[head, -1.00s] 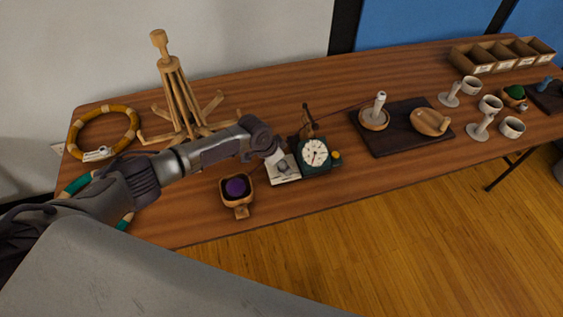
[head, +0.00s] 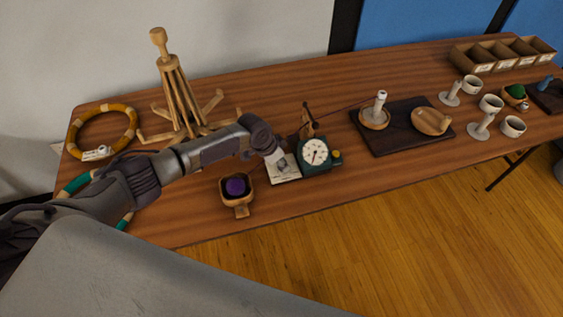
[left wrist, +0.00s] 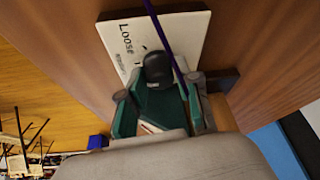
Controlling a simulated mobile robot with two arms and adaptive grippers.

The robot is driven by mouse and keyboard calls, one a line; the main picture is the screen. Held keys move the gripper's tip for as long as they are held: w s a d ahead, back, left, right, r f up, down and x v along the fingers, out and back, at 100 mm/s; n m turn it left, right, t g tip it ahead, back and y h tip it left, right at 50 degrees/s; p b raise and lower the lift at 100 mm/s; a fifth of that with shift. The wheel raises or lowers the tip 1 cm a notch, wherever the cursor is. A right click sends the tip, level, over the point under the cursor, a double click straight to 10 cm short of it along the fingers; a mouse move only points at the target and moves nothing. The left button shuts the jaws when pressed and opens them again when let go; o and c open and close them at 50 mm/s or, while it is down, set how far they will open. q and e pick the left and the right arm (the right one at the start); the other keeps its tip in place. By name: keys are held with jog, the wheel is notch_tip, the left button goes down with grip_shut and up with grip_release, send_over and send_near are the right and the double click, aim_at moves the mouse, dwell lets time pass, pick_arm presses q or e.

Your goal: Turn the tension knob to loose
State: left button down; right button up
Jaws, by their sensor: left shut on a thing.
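The dark tension knob (left wrist: 158,66) stands on a white plate (left wrist: 185,30) that carries the word "Loose" in the left wrist view. The plate also shows in the head view (head: 284,176), at the left side of a dark green device (head: 306,168) with a round white dial (head: 315,152). My left gripper (head: 277,158) reaches over the plate from the left and is shut on the knob; its finger contact is mostly hidden. A purple strand (left wrist: 166,40) crosses beside the knob. My right gripper is not in view.
A wooden bowl with a purple ball (head: 237,187) lies in front of my left arm. A wooden yarn stand (head: 175,95) and a ring (head: 131,118) are behind it. A dark board (head: 395,143) lies right of the device. Bare tabletop lies in front of the device.

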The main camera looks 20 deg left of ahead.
pick_arm(q)
jog(key=shift+f+m+b, duration=0.25)
jog(key=shift+m+b, duration=0.25)
jog(key=shift+b, duration=0.2)
jog(key=m+g+b, duration=0.1)
jog(key=m+b, duration=0.2)
jog(key=b, duration=0.1)
jog(key=m+g+h+b, duration=0.1)
jog(key=m+b, duration=0.3)
jog(key=shift+w+g+h, duration=0.15)
jog(key=shift+g+h, duration=0.15)
jog(key=shift+a+r+m+g+b, duration=0.15)
jog(key=shift+m+g+b, duration=0.55)
jog(key=shift+m+b, duration=1.05)
jog(key=c, duration=0.9)
grip_release()
jog(key=shift+o, duration=0.4)
jog(key=shift+r, duration=0.1)
